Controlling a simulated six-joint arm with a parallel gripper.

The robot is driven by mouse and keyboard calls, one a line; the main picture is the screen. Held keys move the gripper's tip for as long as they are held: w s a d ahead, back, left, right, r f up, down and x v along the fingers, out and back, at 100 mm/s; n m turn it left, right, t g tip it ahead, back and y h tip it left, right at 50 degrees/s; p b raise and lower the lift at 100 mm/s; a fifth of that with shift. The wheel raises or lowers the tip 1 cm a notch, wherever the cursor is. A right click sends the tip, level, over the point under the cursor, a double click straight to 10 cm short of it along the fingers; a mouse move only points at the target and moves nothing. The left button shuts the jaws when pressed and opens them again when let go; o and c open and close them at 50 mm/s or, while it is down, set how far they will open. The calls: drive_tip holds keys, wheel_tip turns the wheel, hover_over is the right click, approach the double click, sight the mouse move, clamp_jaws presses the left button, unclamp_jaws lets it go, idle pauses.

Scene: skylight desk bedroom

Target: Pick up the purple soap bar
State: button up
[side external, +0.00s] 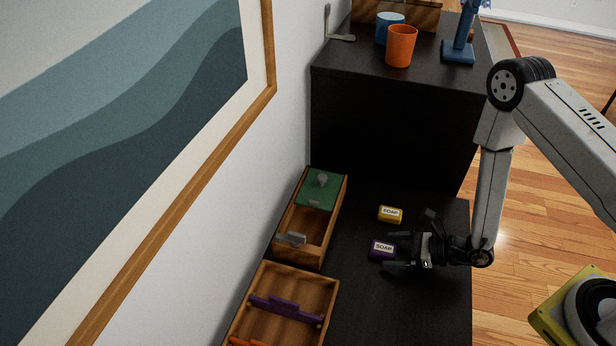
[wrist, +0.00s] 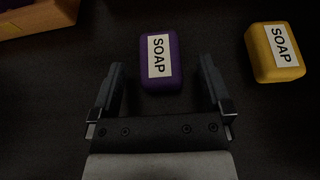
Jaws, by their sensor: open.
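The purple soap bar (side external: 382,250) with a white SOAP label lies on the dark desk. In the wrist view the purple soap bar (wrist: 172,63) is ahead of and between the open fingers, its near end close to the level of the fingertips. My gripper (side external: 402,246) is low over the desk, just right of the bar in the side view. In the wrist view my gripper (wrist: 163,75) is open and empty, with space on both sides of the bar. Whether a finger touches the bar cannot be told.
A yellow soap bar (side external: 390,214) lies just beyond the purple one; it is right of my fingers in the wrist view (wrist: 275,52). Wooden boxes, one with a green lid (side external: 320,188) and one with a purple divider (side external: 274,306), stand left. Orange (side external: 401,46) and blue cups are on the higher surface.

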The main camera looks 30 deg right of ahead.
sight(395, 250)
clamp_jaws()
idle(0.4)
drive_tip(key=shift+r, duration=0.15)
wheel_tip(395, 250, up, 10)
idle(0.9)
idle(0.6)
